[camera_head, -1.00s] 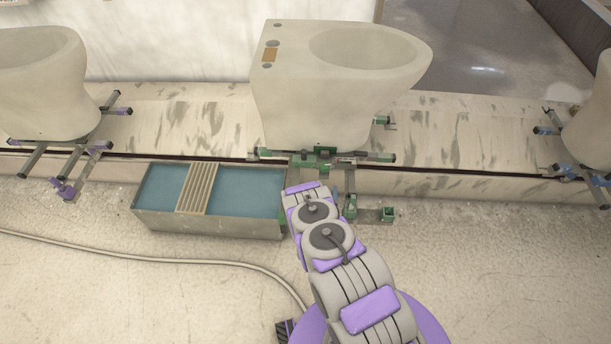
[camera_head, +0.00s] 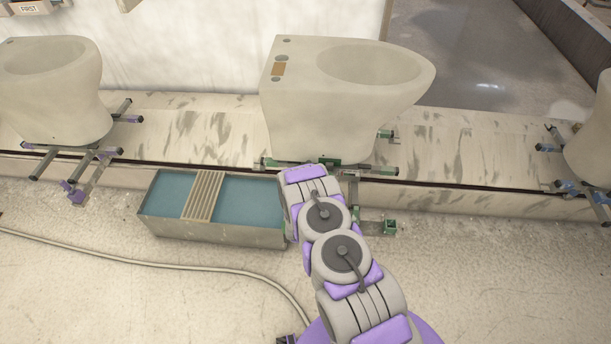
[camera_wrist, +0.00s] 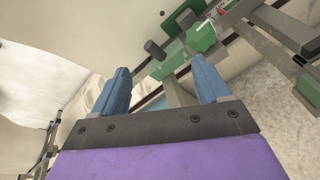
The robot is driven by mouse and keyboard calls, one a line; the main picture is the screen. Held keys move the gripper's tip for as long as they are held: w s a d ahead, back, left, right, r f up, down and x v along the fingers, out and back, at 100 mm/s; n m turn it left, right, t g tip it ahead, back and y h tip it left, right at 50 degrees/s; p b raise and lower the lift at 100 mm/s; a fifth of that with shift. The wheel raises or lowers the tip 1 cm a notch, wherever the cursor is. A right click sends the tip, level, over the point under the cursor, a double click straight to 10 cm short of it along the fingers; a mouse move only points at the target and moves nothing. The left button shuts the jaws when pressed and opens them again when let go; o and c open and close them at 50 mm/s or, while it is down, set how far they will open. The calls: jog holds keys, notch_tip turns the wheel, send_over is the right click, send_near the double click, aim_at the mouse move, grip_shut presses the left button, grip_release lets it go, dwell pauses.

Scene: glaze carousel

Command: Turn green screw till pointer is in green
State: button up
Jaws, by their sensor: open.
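In the wrist view my gripper (camera_wrist: 161,68) is open, with two blue fingers apart and nothing between them. Beyond the fingertips is a green fixture with a green faceted knob (camera_wrist: 201,37), which looks like the green screw, ahead of the right finger and apart from it. A dark cylindrical peg (camera_wrist: 154,49) sticks out beside it. In the head view the green-marked fixture (camera_head: 381,171) sits under the middle pale toilet bowl (camera_head: 335,120). My arm covers part of it and hides my gripper there.
A metal trough (camera_head: 215,236) with teal liquid and a slatted rack (camera_head: 203,194) stands left of my arm. A green-ended bracket (camera_head: 390,227) juts out to the right. Purple-marked supports (camera_head: 75,190) are at left, blue-marked ones (camera_head: 565,185) at right. A hose (camera_head: 150,264) crosses the floor.

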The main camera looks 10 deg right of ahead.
jog(key=r+m, duration=0.1)
jog(key=w+a+r+m+g+y, duration=0.1)
jog(key=r, duration=0.1)
jog(key=w+a+r+m+p, duration=0.1)
jog(key=shift+w+a+r, duration=0.1)
jog(key=shift+a+r, duration=0.05)
jog(key=shift+r, duration=0.25)
jog(key=shift+a, duration=0.1)
